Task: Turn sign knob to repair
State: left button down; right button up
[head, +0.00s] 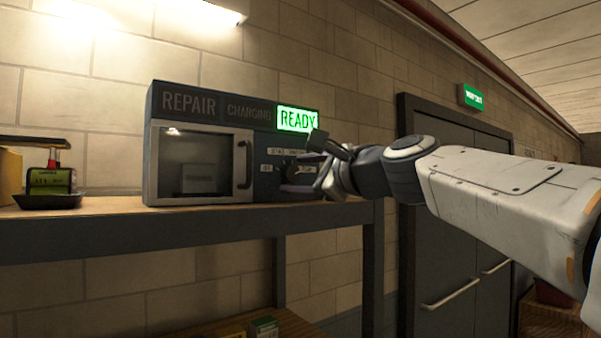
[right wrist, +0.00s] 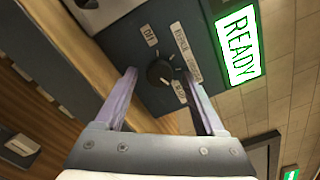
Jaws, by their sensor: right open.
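The charger box (head: 198,194) stands on the shelf with a sign on top reading REPAIR, CHARGING and READY. Only the READY panel (head: 297,120) is lit green; it also shows in the right wrist view (right wrist: 238,46). The sign knob (right wrist: 160,73) is a round black dial with labels around it, one reading OFF. Its white mark seems to point toward the lower right label. My right gripper (right wrist: 165,85) is open, its two fingers on either side of the knob; I cannot tell whether they touch it. My left gripper is not in view.
The shelf (head: 180,230) runs along a block wall. A dark tray (head: 48,201) with a small green-screened device stands at the left. The box's glass door (head: 195,165) has a vertical handle (head: 243,164). Grey double doors (head: 440,255) are at the right, behind my arm.

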grip_shut()
jog(key=n+b, duration=0.1)
jog(key=n, duration=0.1)
jog(key=n+b, duration=0.1)
jog(key=b, duration=0.1)
jog(key=shift+f+n, duration=0.2)
jog(key=shift+n, duration=0.2)
jog(key=n+b, duration=0.2)
jog(key=n, duration=0.2)
jog(key=shift+n, duration=0.3)
jog(key=n+b, duration=0.2)
jog(key=n, duration=0.2)
jog(key=n+b, duration=0.1)
jog(key=n, duration=0.4)
jog(key=shift+r+b, duration=0.15)
jog(key=shift+b, duration=0.25)
jog(key=shift+n, duration=0.3)
